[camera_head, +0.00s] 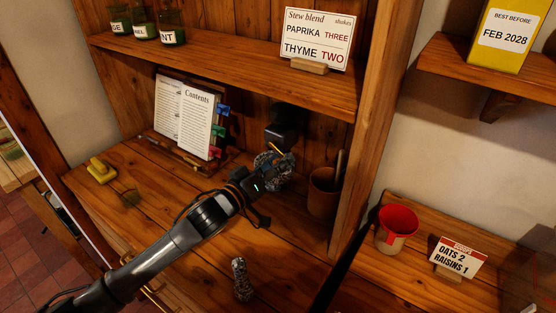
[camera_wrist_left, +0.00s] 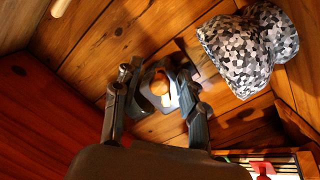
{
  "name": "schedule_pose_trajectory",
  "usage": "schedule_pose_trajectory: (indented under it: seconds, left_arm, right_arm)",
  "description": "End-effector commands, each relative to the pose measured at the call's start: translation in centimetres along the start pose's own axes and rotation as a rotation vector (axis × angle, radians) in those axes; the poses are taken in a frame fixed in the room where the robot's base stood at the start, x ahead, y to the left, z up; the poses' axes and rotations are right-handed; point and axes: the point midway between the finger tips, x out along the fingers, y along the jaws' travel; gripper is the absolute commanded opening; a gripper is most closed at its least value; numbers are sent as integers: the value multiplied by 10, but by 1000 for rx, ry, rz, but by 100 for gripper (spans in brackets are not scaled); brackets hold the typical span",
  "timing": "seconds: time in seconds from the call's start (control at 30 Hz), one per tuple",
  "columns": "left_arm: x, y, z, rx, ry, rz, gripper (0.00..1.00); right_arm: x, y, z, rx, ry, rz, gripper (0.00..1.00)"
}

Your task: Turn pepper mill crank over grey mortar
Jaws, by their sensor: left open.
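The grey mortar (camera_head: 269,161), patterned in grey and black mosaic, stands in the lower bay, partly hidden by my left gripper. The mosaic piece at the wrist view's upper right appears to be the mortar (camera_wrist_left: 250,50). A black body behind and above it appears to be the pepper mill (camera_head: 283,127); a thin yellow bar near it may be its crank. My left gripper (camera_head: 272,178) is open, close beside the mortar. In the wrist view its fingers (camera_wrist_left: 158,100) are apart, with a blurred orange and pale thing between or beyond them. My right gripper is not in view.
A brown pot (camera_head: 323,193) stands right of the mortar. An open book (camera_head: 190,115) with coloured tabs stands to the left. A mosaic pestle (camera_head: 242,279) is near the front. A yellow object (camera_head: 101,170) lies at left. A red-lined cup (camera_head: 397,226) stands beyond the upright.

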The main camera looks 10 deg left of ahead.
Motion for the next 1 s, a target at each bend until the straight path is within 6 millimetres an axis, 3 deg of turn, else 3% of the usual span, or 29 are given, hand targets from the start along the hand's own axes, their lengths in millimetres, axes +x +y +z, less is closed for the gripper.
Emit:
schedule_pose_trajectory:
  seconds: [0.3,0.5,0.53,1.0]
  left_arm:
    - [3,0,0,0,0,0,42]
    - [2,0,0,1,0,0,1]
    - [2,0,0,1,0,1,0]
    - [2,-2,-1,91,-3,0,0]
  right_arm:
    - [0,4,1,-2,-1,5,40]
    - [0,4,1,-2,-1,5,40]
    - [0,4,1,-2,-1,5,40]
    - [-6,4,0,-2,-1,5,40]
